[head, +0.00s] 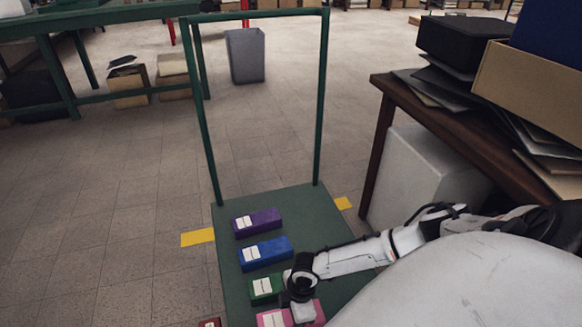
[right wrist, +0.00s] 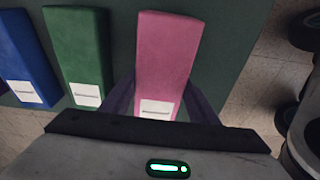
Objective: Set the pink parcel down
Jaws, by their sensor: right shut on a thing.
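The pink parcel (head: 274,319) shows at the bottom edge of the head view, over the near part of the green cart platform (head: 228,278). It has a white label and is partly covered by my right gripper (head: 302,285). In the right wrist view the pink parcel (right wrist: 166,55) lies between the two dark fingers of my right gripper (right wrist: 152,100), which is shut on its labelled end. The parcel lies roughly parallel to its neighbours; I cannot tell whether it touches the platform. My left gripper is not in view.
A green parcel (head: 262,288) is just beyond the pink one, then a blue parcel (head: 268,254) and a purple parcel (head: 259,223). A red item (head: 210,323) shows by the cart's left edge. The cart's green upright frame (head: 205,120) stands at the back. A cluttered table (head: 440,118) is at right.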

